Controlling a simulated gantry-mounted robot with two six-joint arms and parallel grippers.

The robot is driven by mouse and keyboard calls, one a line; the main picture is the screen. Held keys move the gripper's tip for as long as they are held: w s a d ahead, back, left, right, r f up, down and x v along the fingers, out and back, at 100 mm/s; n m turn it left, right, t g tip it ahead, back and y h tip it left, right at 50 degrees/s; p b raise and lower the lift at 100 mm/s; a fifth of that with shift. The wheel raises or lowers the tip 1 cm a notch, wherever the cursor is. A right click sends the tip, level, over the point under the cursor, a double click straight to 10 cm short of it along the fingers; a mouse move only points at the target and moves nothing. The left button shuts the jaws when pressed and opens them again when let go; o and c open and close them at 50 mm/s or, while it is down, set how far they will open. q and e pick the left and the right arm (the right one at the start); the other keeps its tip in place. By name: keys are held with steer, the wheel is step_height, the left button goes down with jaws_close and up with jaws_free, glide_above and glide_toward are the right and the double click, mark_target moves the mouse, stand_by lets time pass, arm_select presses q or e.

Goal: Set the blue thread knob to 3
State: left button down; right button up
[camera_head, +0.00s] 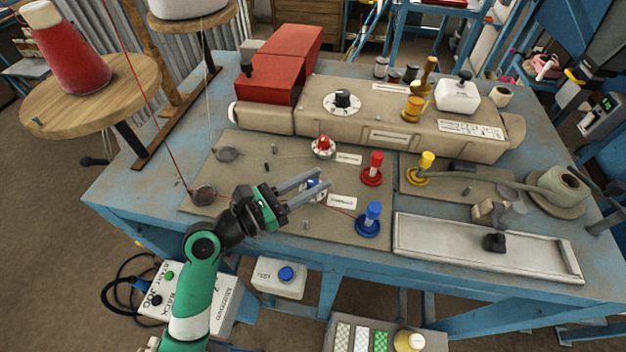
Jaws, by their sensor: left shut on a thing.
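The blue thread knob (314,183) is on the tan plate of the blue workbench, below the red knob (323,144). It is mostly hidden by my left gripper (318,181), whose two grey fingers reach in from the lower left. The fingers are shut on the blue knob, one on each side of it. A white label (342,201) lies just right of the knob. The number the knob points to cannot be read. My right gripper is not in view.
A blue post (369,218), a red post (372,168) and a yellow post (421,168) stand to the right. A red thread runs from the left past the disc (204,194). The beige machine body (385,132) stands behind. A long tray (480,265) lies at front right.

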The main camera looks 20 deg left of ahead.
arm_select(q)
steer(key=shift+d+f+n+t+y, duration=0.15)
steer(key=shift+n+t+y, duration=0.55)
steer(key=shift+y, duration=0.5)
steer(key=shift+n+t+y, duration=0.5)
steer(key=shift+n+y, duration=1)
steer(key=shift+y, duration=0.3)
steer(key=c, duration=0.6)
jaws_free()
steer(key=shift+c, duration=0.2)
steer(key=shift+s+a, duration=0.1)
steer(key=shift+a, duration=0.1)
